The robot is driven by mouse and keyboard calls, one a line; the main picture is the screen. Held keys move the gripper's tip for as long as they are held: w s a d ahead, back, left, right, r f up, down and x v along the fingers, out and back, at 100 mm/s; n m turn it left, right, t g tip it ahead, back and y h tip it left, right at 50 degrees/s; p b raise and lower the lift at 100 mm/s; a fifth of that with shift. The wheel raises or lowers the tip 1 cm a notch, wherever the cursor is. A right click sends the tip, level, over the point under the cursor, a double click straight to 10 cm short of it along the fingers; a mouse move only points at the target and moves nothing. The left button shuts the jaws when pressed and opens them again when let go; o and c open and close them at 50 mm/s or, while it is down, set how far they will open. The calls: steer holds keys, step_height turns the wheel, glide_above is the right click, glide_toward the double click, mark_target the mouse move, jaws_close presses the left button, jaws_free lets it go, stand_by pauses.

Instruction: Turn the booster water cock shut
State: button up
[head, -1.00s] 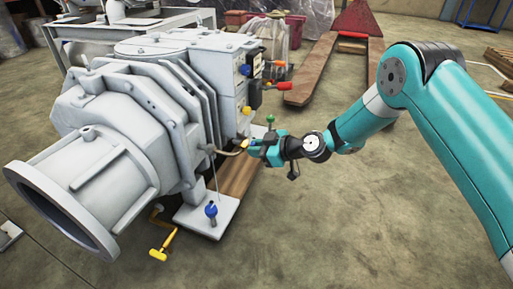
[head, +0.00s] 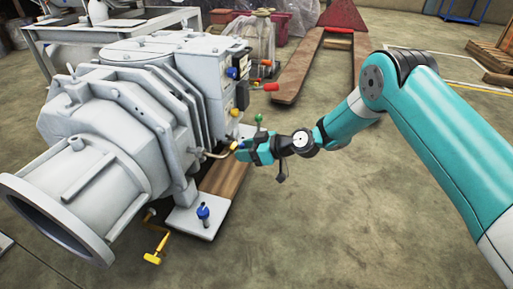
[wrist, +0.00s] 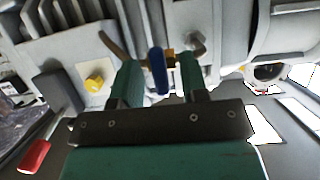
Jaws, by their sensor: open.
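A small cock with a blue lever handle (wrist: 158,70) and a brass body (wrist: 172,62) sits at the end of a thin bent pipe on the grey pump. My gripper (wrist: 159,66) is open, with one finger on each side of the blue handle. Gaps show between the handle and both fingers, so it is not clamped. In the head view my gripper (head: 240,150) is at the pipe end beside the pump (head: 150,110). Only the brass-yellow part of the cock (head: 235,146) shows there; the fingers hide most of the handle.
A red handle (head: 272,87) and a green knob (head: 258,119) stand near my gripper. Open floor lies to the right.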

steer(key=p+v, duration=0.7)
steer(key=v, duration=1)
steer(key=shift+p, duration=0.4)
steer(key=shift+d, duration=0.15)
steer(key=s+a+r+g+h+p, duration=0.15)
steer(key=s+r, duration=0.25)
steer(key=r, duration=0.4)
steer(key=s+a+r+m+g+h+p, duration=0.15)
steer(key=s+r, duration=0.25)
steer(key=r, duration=0.4)
steer(key=s+a+r+g+h+p, duration=0.1)
steer(key=s+r+p, duration=0.25)
steer(key=r, duration=0.35)
steer(key=s+d+r+m+h+p, duration=0.25)
steer(key=s+r, duration=0.35)
steer(key=s, duration=0.3)
steer(key=s+d+r+m+h+p, duration=0.1)
steer(key=s+d+r+m+h, duration=0.15)
steer(key=s+r, duration=0.5)
step_height(320, 180, up, 36)
steer(key=s+p, duration=0.2)
steer(key=p, duration=3.5)
steer(key=shift+d+r+g+y+p, duration=0.2)
steer(key=shift+g+y+p, duration=0.1)
steer(key=shift+p, duration=0.1)
